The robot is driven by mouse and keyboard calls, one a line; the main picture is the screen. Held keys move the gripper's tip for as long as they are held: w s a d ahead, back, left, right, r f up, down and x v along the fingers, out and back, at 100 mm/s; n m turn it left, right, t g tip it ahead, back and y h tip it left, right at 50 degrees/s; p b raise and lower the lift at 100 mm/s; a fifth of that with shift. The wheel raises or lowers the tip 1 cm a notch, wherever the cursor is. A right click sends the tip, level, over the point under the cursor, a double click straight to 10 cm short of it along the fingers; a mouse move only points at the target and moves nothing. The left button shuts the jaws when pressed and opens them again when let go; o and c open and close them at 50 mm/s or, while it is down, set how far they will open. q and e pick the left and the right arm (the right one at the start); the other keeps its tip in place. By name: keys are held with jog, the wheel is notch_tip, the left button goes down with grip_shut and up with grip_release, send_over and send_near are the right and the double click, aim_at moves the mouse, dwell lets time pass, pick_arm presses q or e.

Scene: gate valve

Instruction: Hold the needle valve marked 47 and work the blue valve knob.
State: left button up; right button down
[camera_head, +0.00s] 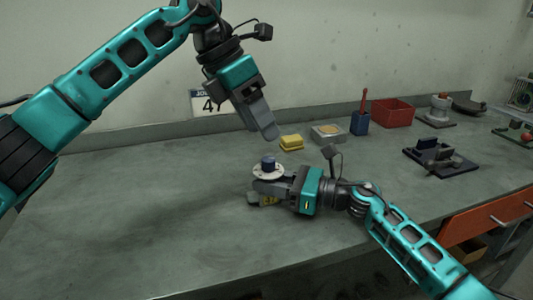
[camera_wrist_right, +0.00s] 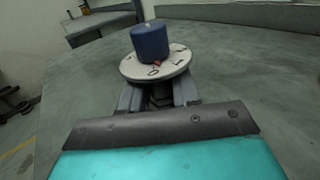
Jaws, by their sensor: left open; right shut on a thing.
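The needle valve (camera_head: 256,171) stands on the workbench, with a pale round dial marked with dark figures and the blue valve knob (camera_head: 268,162) upright on top. In the right wrist view the dial (camera_wrist_right: 156,64) and the blue knob (camera_wrist_right: 150,41) show just beyond the jaws. My right gripper (camera_head: 266,187) is shut on the valve's body below the dial; the fingers hide most of that body. My left gripper (camera_head: 268,130) is open and empty, pointing down above the knob and apart from it. I cannot read the number 47 on the valve.
Behind the valve are yellow sponges (camera_head: 291,142), a square metal dish (camera_head: 328,134), a blue holder (camera_head: 360,124) and a red bin (camera_head: 392,112). A black fixture (camera_head: 440,156) lies to the right. The bench's left part is clear; its front edge runs below my right arm.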

aim_at(268, 158)
pick_arm(q)
jog(key=w+f+n+t, duration=0.1)
jog(key=f, duration=0.2)
jog(key=w+d+f+n+t+y, duration=0.1)
jog(key=f, duration=0.2)
jog(key=w+f+n+y, duration=0.1)
jog(key=w+f, duration=0.1)
jog(key=f, duration=0.1)
jog(key=shift+d+t, duration=0.3)
jog(key=shift+t, duration=0.1)
jog(key=shift+c, duration=0.2)
grip_shut()
jog(key=shift+a+m+g+h, duration=0.1)
jog(key=shift+m+g+h, duration=0.3)
jog(key=shift+m, duration=0.9)
jog(key=shift+o, duration=0.2)
grip_release()
jog(key=shift+r, duration=0.1)
